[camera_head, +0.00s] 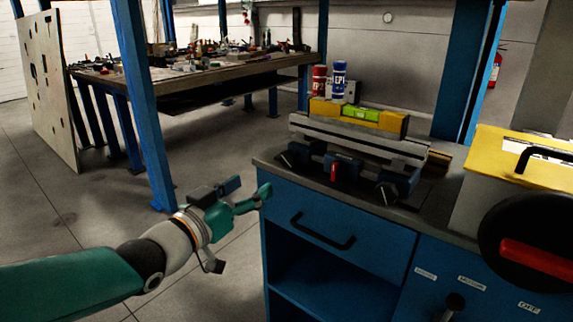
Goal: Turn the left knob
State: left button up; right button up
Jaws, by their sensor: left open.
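A metal fixture (352,142) with blue supports stands on the blue cabinet's grey top. Its left knob (291,160) is a dark knob with a light-coloured part at the fixture's front left. A similar right knob (386,193) is at its front right, and a red lever (334,172) hangs between them. My left gripper (249,189) is green and dark, open and empty. It is in front of the cabinet's left corner, lower and to the left of the left knob, apart from it in the picture. My right gripper is not in view.
A yellow level (387,121) lies on the fixture; red (319,80) and blue (338,79) cans stand behind. A grey box with a yellow lid (500,148) and a black wheel (500,232) crowd the right. The drawer handle (322,236) protrudes below the counter edge. Floor is clear left.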

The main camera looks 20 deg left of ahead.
aim_at(286, 162)
pick_arm(q)
jog(key=x, duration=1.2)
jog(key=shift+w+d, duration=0.1)
jog(key=shift+w, duration=0.3)
jog(key=c, duration=1.1)
jog(key=shift+f+b, duration=0.2)
jog(key=shift+b, duration=0.3)
jog(key=m+b, duration=0.3)
jog(key=b, duration=0.1)
jog(key=shift+f, duration=0.2)
jog(key=shift+m+b, duration=0.3)
jog(key=shift+m, duration=0.3)
jog(key=shift+r+m, duration=0.15)
jog(key=shift+m, duration=0.15)
jog(key=shift+r, duration=0.15)
